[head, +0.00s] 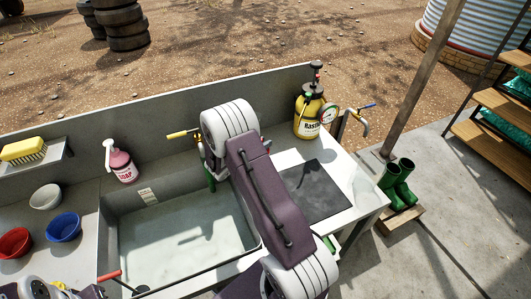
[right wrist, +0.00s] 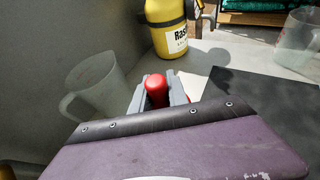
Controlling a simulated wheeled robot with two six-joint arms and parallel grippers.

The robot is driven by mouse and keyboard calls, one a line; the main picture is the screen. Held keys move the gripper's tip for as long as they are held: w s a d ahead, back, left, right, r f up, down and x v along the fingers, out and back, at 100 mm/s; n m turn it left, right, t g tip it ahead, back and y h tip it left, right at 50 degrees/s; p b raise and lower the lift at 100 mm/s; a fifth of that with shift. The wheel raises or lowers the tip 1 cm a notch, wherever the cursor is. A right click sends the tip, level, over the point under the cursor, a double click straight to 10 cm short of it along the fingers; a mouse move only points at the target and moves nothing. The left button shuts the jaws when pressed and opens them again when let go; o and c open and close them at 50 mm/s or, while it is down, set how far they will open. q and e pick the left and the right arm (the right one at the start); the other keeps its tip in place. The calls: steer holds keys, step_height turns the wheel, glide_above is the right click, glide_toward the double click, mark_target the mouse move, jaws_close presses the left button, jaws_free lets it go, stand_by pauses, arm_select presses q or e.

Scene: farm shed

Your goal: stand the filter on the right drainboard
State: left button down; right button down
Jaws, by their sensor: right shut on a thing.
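My right gripper (right wrist: 160,97) is shut on a red, round-ended cylinder (right wrist: 157,84), which I take to be the filter. Only its end shows between the grey fingers; the rest is hidden. In the head view my white and purple right arm covers most of the gripper and the filter, near the sink's back right. The right drainboard (head: 291,151) is the pale top right of the sink, with a dark mat (head: 314,190) on it. In the right wrist view the mat (right wrist: 262,100) lies right of the fingers.
A yellow sprayer (head: 309,115) stands at the drainboard's back. A clear jug (head: 367,184) stands near its right end; another clear jug (right wrist: 97,87) is left of my gripper. A yellow lever (head: 178,135) is behind the sink basin (head: 170,245). The mat looks bare.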

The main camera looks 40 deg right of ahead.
steer(key=w+f, duration=0.1)
steer(key=f, duration=0.1)
steer(key=w+f+p, duration=0.1)
steer(key=w+f, duration=0.1)
steer(key=w+a+f, duration=0.1)
steer(key=f, duration=0.1)
steer(key=shift+w, duration=0.3)
steer(key=shift+w+f, duration=0.15)
steer(key=shift+f, duration=0.3)
steer(key=shift+f, duration=0.15)
steer(key=c, duration=1.3)
jaws_free()
